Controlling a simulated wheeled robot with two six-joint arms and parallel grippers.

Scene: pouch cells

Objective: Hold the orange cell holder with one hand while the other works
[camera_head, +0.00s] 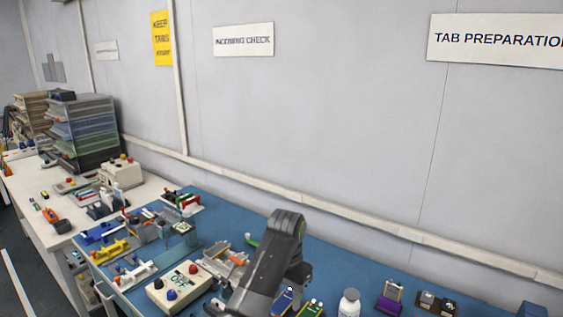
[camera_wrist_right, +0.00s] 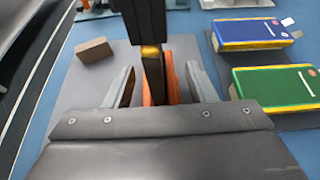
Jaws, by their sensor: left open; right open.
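The orange cell holder (camera_wrist_right: 168,70) shows only as a narrow upright orange strip in the right wrist view; a dark upright bar with a yellow band covers part of it. My right gripper (camera_wrist_right: 163,80) is open, its two grey fingers standing apart on either side of the strip. In the head view my left gripper (camera_head: 298,273) is open at the end of the dark bent arm, close to the blue cell; its fingertips are hard to make out. A blue cell (camera_wrist_right: 250,33) and a green cell (camera_wrist_right: 275,90) lie to the right of my right gripper.
A brown block (camera_wrist_right: 94,50) lies on the grey mat at the left. In the head view a switch box (camera_head: 180,287), a white bottle (camera_head: 349,302) and a purple stand (camera_head: 390,297) are on the blue bench. Coloured fixtures crowd its left end; bare blue surface runs along the wall.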

